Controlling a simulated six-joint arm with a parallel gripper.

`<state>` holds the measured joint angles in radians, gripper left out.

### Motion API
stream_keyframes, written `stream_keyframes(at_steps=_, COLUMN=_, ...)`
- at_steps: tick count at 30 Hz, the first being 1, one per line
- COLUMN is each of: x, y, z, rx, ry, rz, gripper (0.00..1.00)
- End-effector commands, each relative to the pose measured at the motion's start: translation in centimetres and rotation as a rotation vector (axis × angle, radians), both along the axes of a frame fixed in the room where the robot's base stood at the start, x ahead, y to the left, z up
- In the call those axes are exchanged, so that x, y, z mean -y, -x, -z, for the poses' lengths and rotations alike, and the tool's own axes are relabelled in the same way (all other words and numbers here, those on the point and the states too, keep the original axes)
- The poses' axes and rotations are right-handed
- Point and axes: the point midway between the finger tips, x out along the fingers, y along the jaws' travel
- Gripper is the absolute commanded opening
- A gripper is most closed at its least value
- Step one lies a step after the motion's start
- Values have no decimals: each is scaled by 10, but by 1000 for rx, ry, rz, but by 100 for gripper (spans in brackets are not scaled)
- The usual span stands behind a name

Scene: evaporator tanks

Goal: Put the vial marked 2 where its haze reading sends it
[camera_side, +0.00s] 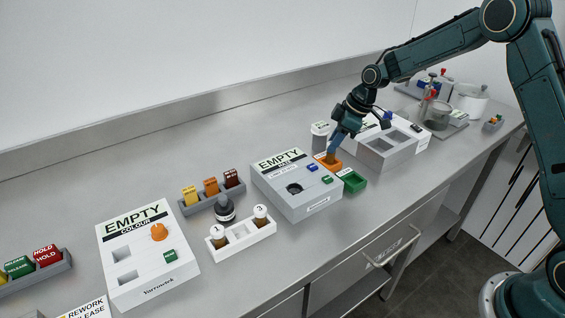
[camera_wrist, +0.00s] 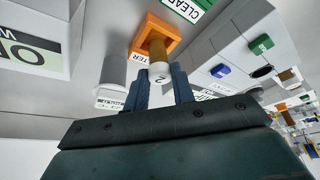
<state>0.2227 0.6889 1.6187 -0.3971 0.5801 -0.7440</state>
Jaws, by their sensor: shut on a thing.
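My gripper (camera_side: 333,152) is at the orange tray (camera_side: 323,156) beside the haze reader (camera_side: 268,178), whose display says EMPTY. In the wrist view my gripper (camera_wrist: 160,84) is shut on the white cap of the vial marked 2 (camera_wrist: 159,72). The vial's amber body points into the orange tray (camera_wrist: 141,38); I cannot tell whether it touches the bottom. The orange tray's label is partly hidden and ends in TER. The green tray (camera_side: 353,181) sits just in front of it; its label reads CLEAR in the wrist view.
A white rack (camera_side: 241,240) holds vials marked 1 (camera_side: 218,238) and 3 (camera_side: 261,218), with an empty place between them. The colour reader (camera_side: 147,260) stands left, also showing EMPTY. A grey-lidded container (camera_side: 319,132) is just behind.

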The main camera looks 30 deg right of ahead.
Motion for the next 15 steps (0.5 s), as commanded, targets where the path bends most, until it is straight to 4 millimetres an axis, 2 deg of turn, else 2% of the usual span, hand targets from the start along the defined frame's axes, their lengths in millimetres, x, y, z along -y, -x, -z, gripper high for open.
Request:
stream_keyframes(at_steps=3, x=0, y=0, z=9, rx=0, ry=0, rz=0, gripper=3)
stream_keyframes(at_steps=15, x=0, y=0, z=12, rx=0, ry=0, rz=-1, gripper=3)
